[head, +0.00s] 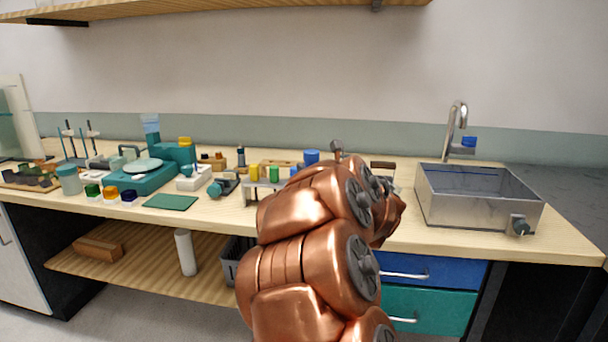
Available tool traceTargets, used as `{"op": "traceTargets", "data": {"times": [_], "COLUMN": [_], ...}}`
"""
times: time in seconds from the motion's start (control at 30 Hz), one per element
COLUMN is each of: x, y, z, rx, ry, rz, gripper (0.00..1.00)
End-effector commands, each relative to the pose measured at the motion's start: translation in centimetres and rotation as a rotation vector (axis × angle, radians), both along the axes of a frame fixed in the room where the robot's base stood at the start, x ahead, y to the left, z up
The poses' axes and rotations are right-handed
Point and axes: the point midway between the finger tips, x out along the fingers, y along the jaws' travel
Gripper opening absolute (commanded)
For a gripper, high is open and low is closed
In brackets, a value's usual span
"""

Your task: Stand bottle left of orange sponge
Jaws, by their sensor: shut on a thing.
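My copper arm (310,240) rises through the middle of the head view and reaches over the bench (400,235). My gripper is hidden behind the arm, so what is between its fingers does not show. I cannot pick out the orange sponge for sure; part of the bench behind the arm is covered. No bottle can be told for certain either. Small jars with green, orange and blue colours (110,194) stand at the left front of the bench.
A teal balance (150,175), a dark green mat (170,202) and a rack with coloured caps (262,186) crowd the left and middle. A metal sink (475,200) with a tap (452,125) is at the right. A wooden shelf (210,12) hangs above.

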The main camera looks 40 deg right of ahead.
Motion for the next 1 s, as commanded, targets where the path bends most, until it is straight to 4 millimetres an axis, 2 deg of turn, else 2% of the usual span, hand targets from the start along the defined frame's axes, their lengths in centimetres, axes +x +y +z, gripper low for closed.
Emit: {"op": "traceTargets", "data": {"times": [0.4,0.77,0.9,1.0], "x": [4.7,6.2,6.1,6.0], "y": [-2.3,-3.1,-3.1,-3.1], "z": [-0.3,-0.5,-2.6,-3.5], "rx": [-0.001,0.001,0.004,0.001], "ry": [-0.002,-0.004,0.0,-0.003], "rz": [0.0,0.0,-0.002,-0.003], "gripper": [0.0,0.0,0.0,0.0]}}
